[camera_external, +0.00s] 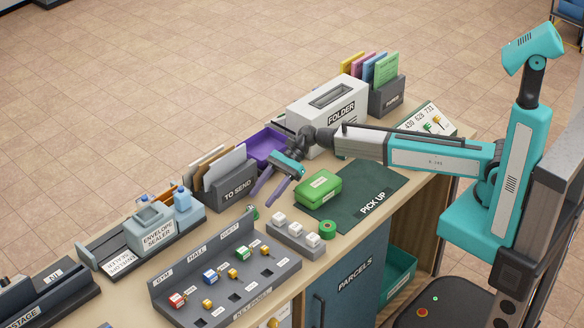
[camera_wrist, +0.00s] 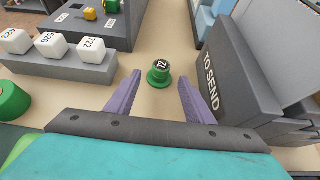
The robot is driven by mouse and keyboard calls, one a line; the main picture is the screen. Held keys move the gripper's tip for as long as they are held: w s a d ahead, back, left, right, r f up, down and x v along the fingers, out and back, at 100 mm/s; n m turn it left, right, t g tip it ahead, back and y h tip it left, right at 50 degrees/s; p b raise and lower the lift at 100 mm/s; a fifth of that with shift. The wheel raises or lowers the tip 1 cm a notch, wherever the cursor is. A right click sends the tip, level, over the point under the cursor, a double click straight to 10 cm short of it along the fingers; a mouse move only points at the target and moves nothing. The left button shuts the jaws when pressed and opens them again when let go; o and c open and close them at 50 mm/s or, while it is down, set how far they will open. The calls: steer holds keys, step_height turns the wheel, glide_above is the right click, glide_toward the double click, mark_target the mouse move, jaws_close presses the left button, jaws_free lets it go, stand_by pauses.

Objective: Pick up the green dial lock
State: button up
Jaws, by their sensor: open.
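The green dial lock (camera_wrist: 158,79) stands on the bare tabletop in the wrist view, a round green piece with a dark numbered top. A small green part of it (camera_external: 255,213) shows in the external view, just past my gripper's tips. My gripper (camera_external: 259,204) points down toward the table with its purple fingers apart. In the wrist view the fingers of my gripper (camera_wrist: 160,80) appear to the left and right of the lock, with space on both sides. Nothing is held. I cannot tell how high the tips are above the lock.
The grey TO SEND holder (camera_wrist: 225,75) stands close to the right finger in the wrist view. A grey rack of white numbered cubes (camera_wrist: 60,65) is on the left, with a green roll (camera_wrist: 12,100) nearby. A green box (camera_external: 318,188) sits on the PICK UP mat (camera_external: 380,180).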

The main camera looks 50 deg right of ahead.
mark_target(255, 207)
steer(key=shift+a, duration=0.1)
steer(key=shift+p+x, duration=1.05)
steer(key=shift+x, duration=1.5)
steer(key=c, duration=1.2)
steer(key=shift+o, duration=0.2)
steer(key=shift+r, duration=0.15)
step_height(255, 207, up, 10)
steer(key=b, duration=0.2)
